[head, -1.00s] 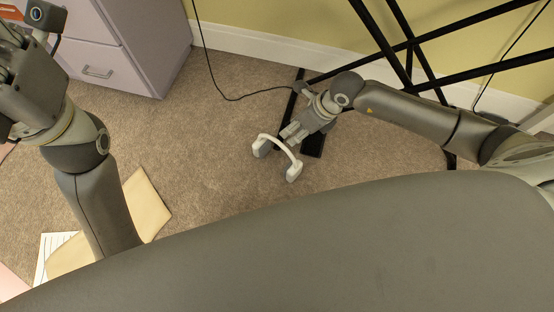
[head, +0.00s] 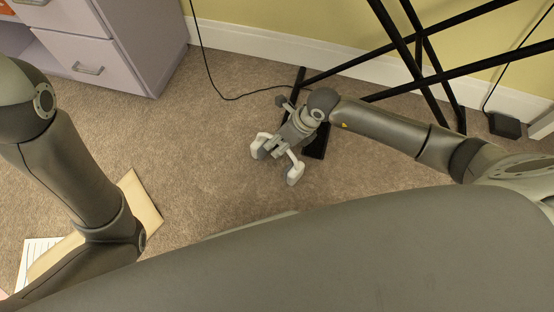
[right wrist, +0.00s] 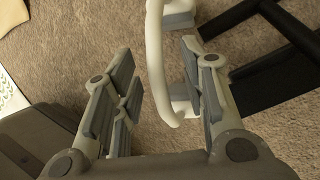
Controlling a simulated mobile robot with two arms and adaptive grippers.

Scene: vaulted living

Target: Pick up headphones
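The white headphones with grey ear cups (head: 295,174) are on the carpet in the middle of the head view. My right gripper (head: 272,152) reaches down over them and hides part of the band. In the right wrist view, the white headband (right wrist: 155,60) runs between the two spread fingers of the right gripper (right wrist: 158,75). The band is nearer the right-hand finger, with a gap to the left-hand one. One ear cup shows partly behind the right-hand finger. My left arm is at the left of the head view, and its gripper is out of frame.
Black crossed stand legs (head: 420,60) and a foot (head: 316,141) are just beside the right gripper. A lilac drawer cabinet (head: 95,60) is at the upper left. A tan folder (head: 142,195) and paper lie at the lower left. A thin cable crosses the carpet.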

